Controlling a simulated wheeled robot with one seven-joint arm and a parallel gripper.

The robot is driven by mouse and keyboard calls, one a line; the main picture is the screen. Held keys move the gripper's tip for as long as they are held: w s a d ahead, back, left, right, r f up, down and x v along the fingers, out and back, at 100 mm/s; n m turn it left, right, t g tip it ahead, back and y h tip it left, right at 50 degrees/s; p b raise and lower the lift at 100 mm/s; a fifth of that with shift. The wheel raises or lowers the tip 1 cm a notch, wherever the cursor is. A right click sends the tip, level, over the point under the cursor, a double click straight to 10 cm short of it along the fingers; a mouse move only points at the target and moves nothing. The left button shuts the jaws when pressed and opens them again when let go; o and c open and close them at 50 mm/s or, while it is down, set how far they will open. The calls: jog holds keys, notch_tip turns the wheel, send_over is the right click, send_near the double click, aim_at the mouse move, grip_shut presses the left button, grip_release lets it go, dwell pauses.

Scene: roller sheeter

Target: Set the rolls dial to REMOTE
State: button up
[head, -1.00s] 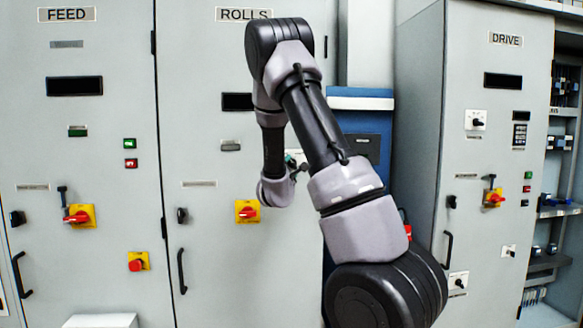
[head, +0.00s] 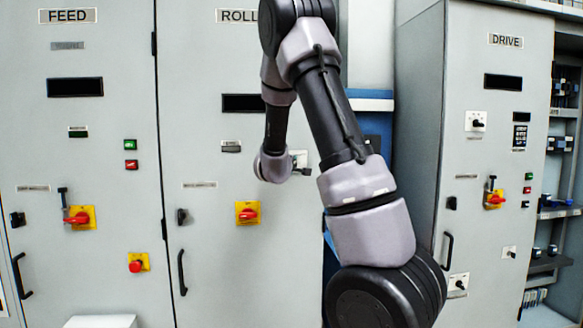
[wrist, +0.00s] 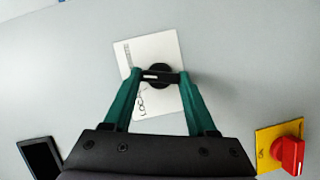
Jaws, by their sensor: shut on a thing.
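The rolls dial (wrist: 161,68) is a black round knob with a bar handle and a white mark, on a white plate (wrist: 168,46). The plate's lettering by the lower left reads LOCAL; smaller lettering at the upper left is unreadable. My gripper (wrist: 161,78) has its green fingers shut on the dial's handle, one on each side. The handle lies roughly across the wrist picture. The exact setting cannot be told. In the head view the plate (head: 299,156) shows on the ROLLS cabinet (head: 215,270), beside my wrist, which hides most of the gripper and dial.
A red rotary switch on a yellow plate (head: 247,212) is below left of the dial; it also shows in the wrist view (wrist: 290,154). A dark display (head: 241,103) is above. The FEED cabinet (head: 105,215) stands left, the DRIVE cabinet (head: 480,75) right.

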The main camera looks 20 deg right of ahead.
jog(key=shift+m+y, duration=0.6)
jog(key=shift+m, duration=0.3)
jog(key=shift+g, duration=0.3)
jog(key=o, duration=1.4)
jog(key=shift+c, duration=0.2)
jog(key=shift+r, duration=0.1)
jog(key=v, duration=1)
jog(key=shift+s+a, duration=0.15)
jog(key=shift+s, duration=0.25)
